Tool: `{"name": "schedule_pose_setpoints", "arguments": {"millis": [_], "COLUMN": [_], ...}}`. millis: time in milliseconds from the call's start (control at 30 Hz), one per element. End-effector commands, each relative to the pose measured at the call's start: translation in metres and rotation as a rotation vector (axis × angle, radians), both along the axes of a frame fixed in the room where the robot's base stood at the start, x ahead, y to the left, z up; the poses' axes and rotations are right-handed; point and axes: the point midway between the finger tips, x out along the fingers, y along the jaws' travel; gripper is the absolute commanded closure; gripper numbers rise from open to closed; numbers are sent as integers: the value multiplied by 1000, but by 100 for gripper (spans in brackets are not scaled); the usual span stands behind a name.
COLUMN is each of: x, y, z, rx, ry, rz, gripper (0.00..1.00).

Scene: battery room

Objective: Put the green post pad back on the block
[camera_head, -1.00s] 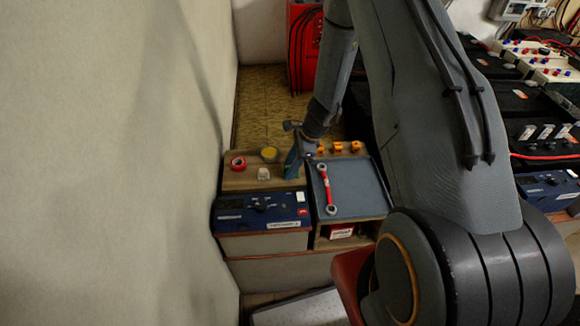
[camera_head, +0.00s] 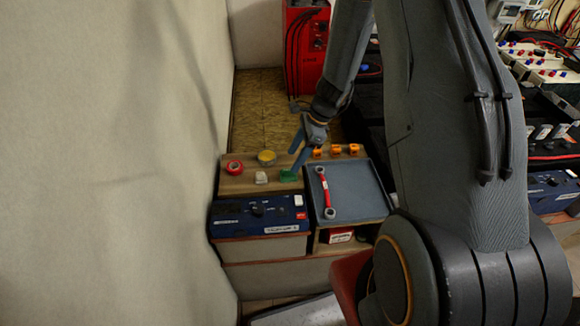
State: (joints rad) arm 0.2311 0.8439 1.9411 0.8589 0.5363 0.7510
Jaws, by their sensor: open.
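The green post pad (camera_head: 288,175) sits on the wooden shelf (camera_head: 237,184), just right of a small white block-like piece (camera_head: 261,177). My gripper (camera_head: 299,157) is open just above and to the right of the green pad, its blue fingers pointing down. The pad shows below the fingers, and I cannot tell whether they touch it. Several orange pieces (camera_head: 336,149) stand in a row to the right, behind the grey tray. I cannot tell which thing is the block for the pad.
A red tape roll (camera_head: 234,167) and a yellow round item (camera_head: 266,157) lie on the shelf. A red-handled wrench (camera_head: 325,192) lies in the grey tray (camera_head: 358,200). A blue device (camera_head: 258,215) stands in front; a red cabinet (camera_head: 305,50) stands behind. The wall is close on the left.

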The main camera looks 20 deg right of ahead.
Motion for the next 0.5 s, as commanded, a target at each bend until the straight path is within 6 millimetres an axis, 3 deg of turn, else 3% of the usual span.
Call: {"name": "schedule_pose_setpoints", "arguments": {"millis": [200,500], "x": [-2,-10], "y": [-13,-15], "z": [32,55], "rx": [0,-18], "ry": [-2,-16], "rz": [0,60], "gripper": [45,45]}}
